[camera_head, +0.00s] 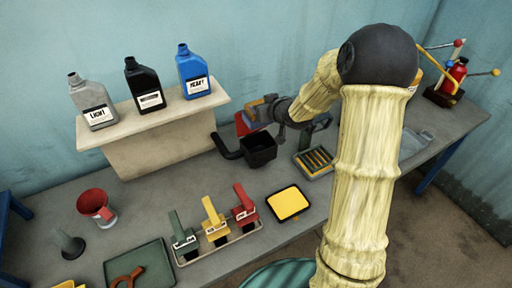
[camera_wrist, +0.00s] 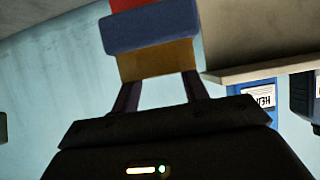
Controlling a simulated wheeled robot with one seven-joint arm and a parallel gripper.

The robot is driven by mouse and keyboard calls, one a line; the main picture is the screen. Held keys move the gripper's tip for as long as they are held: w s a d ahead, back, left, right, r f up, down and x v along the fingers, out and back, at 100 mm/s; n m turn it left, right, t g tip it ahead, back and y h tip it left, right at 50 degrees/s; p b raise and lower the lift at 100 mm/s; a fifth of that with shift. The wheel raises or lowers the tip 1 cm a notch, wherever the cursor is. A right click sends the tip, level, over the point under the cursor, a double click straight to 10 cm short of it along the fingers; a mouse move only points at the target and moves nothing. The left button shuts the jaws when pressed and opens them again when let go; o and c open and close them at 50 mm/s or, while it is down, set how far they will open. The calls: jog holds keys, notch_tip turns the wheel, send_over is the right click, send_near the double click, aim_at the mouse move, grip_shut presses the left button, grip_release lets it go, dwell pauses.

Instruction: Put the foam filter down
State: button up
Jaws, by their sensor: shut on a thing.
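My gripper (camera_head: 272,103) is to the right of the shelf end, above the table and pointing left. It is shut on a small layered block, which I take for the foam filter (camera_head: 256,104). In the wrist view the block (camera_wrist: 150,27) shows a tan part between my fingers (camera_wrist: 160,78), a blue band beyond it and red at the far end. In the head view, red shows at its left, close to a black box with a bent pipe (camera_head: 259,150) below. I cannot tell whether they touch.
A raised shelf (camera_head: 165,122) holds grey, black and blue bottles. On the table are a red funnel (camera_head: 97,207), a rack of green, yellow and red handled tools (camera_head: 222,247), a black-rimmed yellow pad (camera_head: 289,203), a slotted tray (camera_head: 315,162) and a green tray (camera_head: 140,267).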

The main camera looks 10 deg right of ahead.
jog(key=shift+w, duration=0.35)
jog(key=shift+s+d, duration=0.1)
jog(key=shift+d, duration=0.05)
jog(key=shift+f, duration=0.15)
notch_tip(320, 180, down, 14)
jog(key=p, duration=0.1)
jog(key=shift+r, duration=0.2)
jog(key=shift+f+p, duration=0.6)
jog(key=shift+f, duration=1.4)
